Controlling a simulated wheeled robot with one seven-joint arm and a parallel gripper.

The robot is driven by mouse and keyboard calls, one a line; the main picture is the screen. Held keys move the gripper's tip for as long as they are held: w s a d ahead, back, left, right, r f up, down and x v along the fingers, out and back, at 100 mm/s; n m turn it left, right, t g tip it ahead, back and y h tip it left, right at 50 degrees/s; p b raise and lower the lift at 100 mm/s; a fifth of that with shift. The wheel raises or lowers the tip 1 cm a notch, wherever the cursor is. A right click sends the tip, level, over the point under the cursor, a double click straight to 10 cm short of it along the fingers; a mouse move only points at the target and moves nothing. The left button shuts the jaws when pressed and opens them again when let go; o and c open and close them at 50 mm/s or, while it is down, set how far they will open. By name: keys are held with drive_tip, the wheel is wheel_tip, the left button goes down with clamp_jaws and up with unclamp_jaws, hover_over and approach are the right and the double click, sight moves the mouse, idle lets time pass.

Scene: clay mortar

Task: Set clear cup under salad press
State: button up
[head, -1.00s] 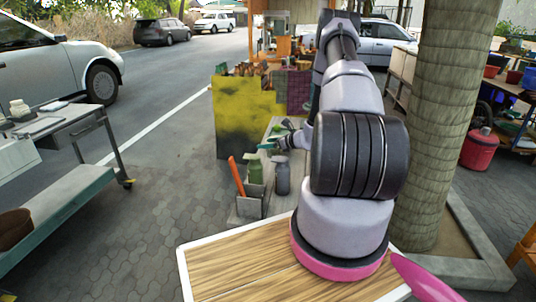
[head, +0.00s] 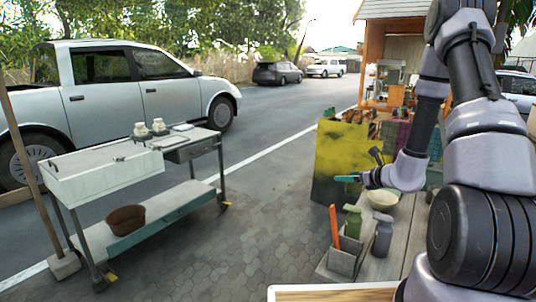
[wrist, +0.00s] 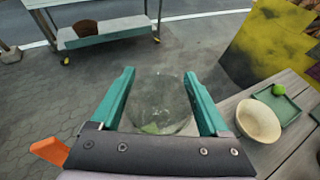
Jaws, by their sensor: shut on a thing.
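My gripper (wrist: 160,92) is shut on a clear cup (wrist: 160,108), which sits between its two green fingers in the wrist view. The cup looks empty and see-through, with paving and a green patch showing through it. In the head view my gripper (head: 350,178) is held out to the left of the grey side table, and the cup is too faint to make out there. I cannot pick out a salad press for certain; a grey appliance (head: 389,73) stands in the wooden stall at the back.
A metal cart (head: 110,170) with a brown bowl (head: 126,219) on its lower shelf stands at left. A pale bowl (wrist: 258,120) and green tray (wrist: 289,107) are on the grey table (wrist: 285,148). A bottle caddy (head: 341,262) stands nearby. Paving between is open.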

wheel_tip(320, 180, up, 12)
drive_tip(key=w+m+t+h, duration=0.1)
drive_tip(key=w+m+h, duration=0.1)
drive_tip(key=shift+w+a, duration=0.15)
drive_tip(key=shift+r, duration=0.1)
